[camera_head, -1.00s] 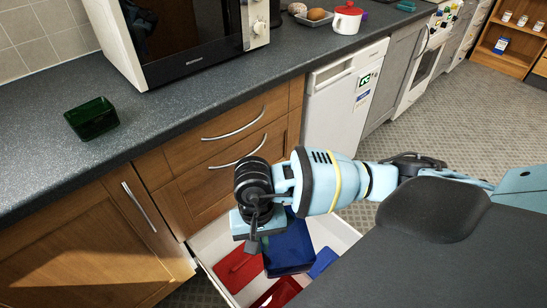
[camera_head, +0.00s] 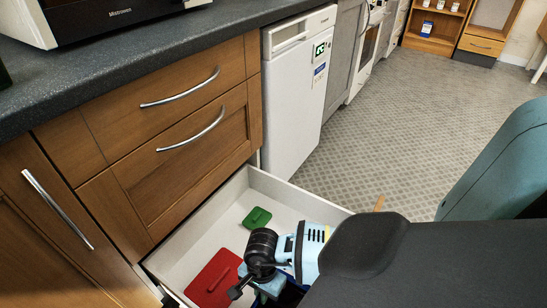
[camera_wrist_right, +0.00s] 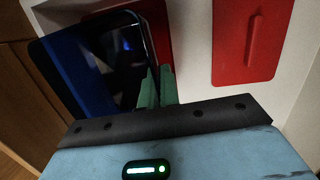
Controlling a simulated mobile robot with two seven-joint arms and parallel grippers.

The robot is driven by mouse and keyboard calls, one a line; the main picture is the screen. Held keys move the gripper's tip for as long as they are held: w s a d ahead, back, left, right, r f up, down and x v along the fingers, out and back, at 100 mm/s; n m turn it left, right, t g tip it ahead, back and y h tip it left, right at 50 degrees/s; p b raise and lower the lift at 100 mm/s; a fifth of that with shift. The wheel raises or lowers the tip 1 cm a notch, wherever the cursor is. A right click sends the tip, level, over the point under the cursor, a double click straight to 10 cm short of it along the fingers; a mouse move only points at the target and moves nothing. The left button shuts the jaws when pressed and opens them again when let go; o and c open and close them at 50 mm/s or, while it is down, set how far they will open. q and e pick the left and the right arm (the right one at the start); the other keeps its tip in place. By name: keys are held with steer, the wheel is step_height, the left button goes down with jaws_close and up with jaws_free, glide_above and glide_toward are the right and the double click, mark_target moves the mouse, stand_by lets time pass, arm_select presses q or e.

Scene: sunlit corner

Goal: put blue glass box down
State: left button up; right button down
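The blue glass box (camera_wrist_right: 88,65) is a dark blue open container, tilted in the right wrist view. In the head view only a dark blue sliver (camera_head: 291,294) shows beside my arm. My right gripper (camera_wrist_right: 157,88) has its green fingers close together at the box's side wall, shut on it. In the head view the right gripper (camera_head: 255,290) is low inside the open drawer (camera_head: 200,240). I cannot tell whether the box touches the drawer floor. My left gripper is not in view.
A red lid (camera_head: 215,278) and a green lid (camera_head: 257,217) lie in the drawer. A red lid also shows in the right wrist view (camera_wrist_right: 232,45). The wooden cabinet (camera_head: 130,165) and white appliance (camera_head: 300,95) border the drawer. Open floor (camera_head: 410,130) lies to the right.

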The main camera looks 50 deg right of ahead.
steer(key=shift+s+d+f+m, duration=0.1)
steer(key=shift+f+m, duration=0.05)
steer(key=shift+f, duration=0.35)
steer(key=shift+s+d+f+m, duration=0.1)
steer(key=shift+f+m, duration=0.05)
steer(key=shift+f, duration=0.3)
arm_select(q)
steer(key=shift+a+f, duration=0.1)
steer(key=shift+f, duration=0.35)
